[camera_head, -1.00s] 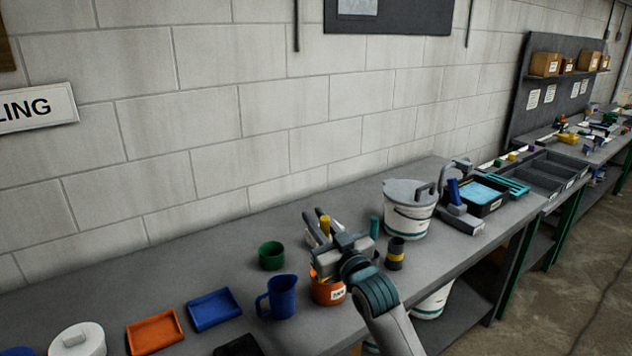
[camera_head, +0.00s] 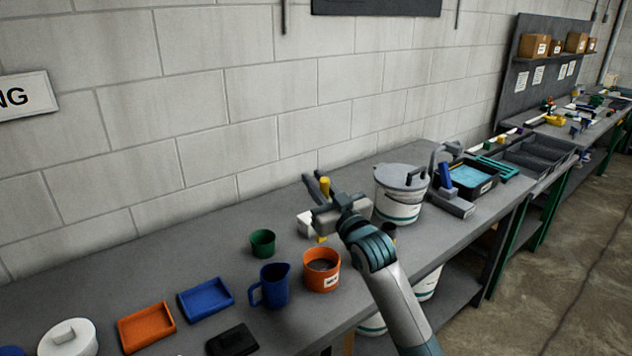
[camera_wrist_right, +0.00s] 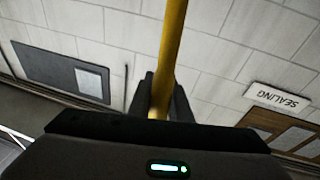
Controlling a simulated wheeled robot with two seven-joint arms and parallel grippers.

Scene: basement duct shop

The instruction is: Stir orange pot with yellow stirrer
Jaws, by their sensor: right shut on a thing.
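The orange pot (camera_head: 323,284) stands upright on the bench, with a white label and dark contents visible inside. My right gripper (camera_head: 322,203) is shut on the yellow stirrer (camera_head: 323,186) and holds it roughly upright. The stirrer's lower end shows just above the pot's far rim in the head view and looks clear of the pot; its exact depth is hard to tell. In the right wrist view the yellow shaft of the stirrer (camera_wrist_right: 171,45) runs between the two dark fingers. My left gripper is not in view.
A blue jug (camera_head: 274,287) and a green cup (camera_head: 263,243) stand left of the pot. Blue (camera_head: 206,299) and orange (camera_head: 146,327) trays lie farther left. A lidded white bucket (camera_head: 400,207) stands right of the gripper. A black item (camera_head: 233,341) lies near the front edge.

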